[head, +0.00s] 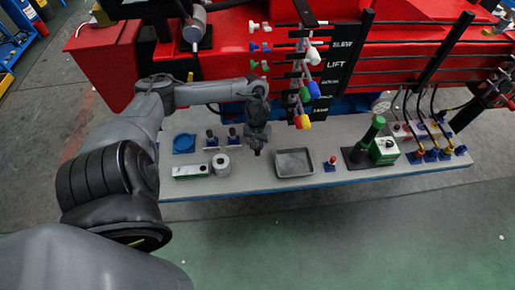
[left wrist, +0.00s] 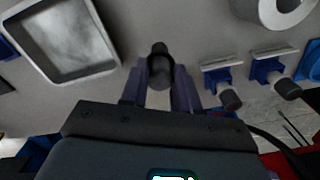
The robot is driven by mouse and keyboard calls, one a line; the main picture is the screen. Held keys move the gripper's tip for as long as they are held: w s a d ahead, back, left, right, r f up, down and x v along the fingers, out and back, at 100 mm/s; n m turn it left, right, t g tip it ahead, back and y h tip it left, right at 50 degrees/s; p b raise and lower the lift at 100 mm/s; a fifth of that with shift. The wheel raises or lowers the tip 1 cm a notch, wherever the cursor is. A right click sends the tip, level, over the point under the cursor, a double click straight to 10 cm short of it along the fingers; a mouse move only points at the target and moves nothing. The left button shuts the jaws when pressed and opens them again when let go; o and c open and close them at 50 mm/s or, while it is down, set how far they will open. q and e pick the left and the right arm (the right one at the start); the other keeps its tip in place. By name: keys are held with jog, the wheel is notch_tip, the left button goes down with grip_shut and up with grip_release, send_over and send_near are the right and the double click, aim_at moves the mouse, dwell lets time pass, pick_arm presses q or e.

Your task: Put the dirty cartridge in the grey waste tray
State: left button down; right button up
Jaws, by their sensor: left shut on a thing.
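My left gripper (head: 257,151) is above the bench, just left of the grey waste tray (head: 294,152). In the left wrist view its fingers (left wrist: 160,88) are shut on a dark, short cylinder, seemingly the dirty cartridge (left wrist: 160,62). Its lower part is hidden between the fingers. The cartridge is apart from the tray, which shows at upper left in the left wrist view (left wrist: 106,45). The tray's floor is mottled grey and looks empty. My right gripper is not in view.
Left on the bench are two blue holders with dark cylinders (head: 211,140), a blue dish (head: 184,143), a grey roll (head: 221,166) and a green-white box (head: 190,171). Right of the tray are a small red-blue item (head: 330,166) and a green cylinder (head: 370,135). Crane levers (head: 303,121) hang behind.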

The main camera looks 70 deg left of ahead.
pick_arm(q)
notch_tip(320, 180, down, 3)
jog(key=shift+f+b, duration=0.2)
jog(key=shift+b, duration=0.25)
jog(key=shift+f, duration=0.1)
jog(key=shift+f, duration=0.1)
jog(key=c, duration=0.8)
grip_release()
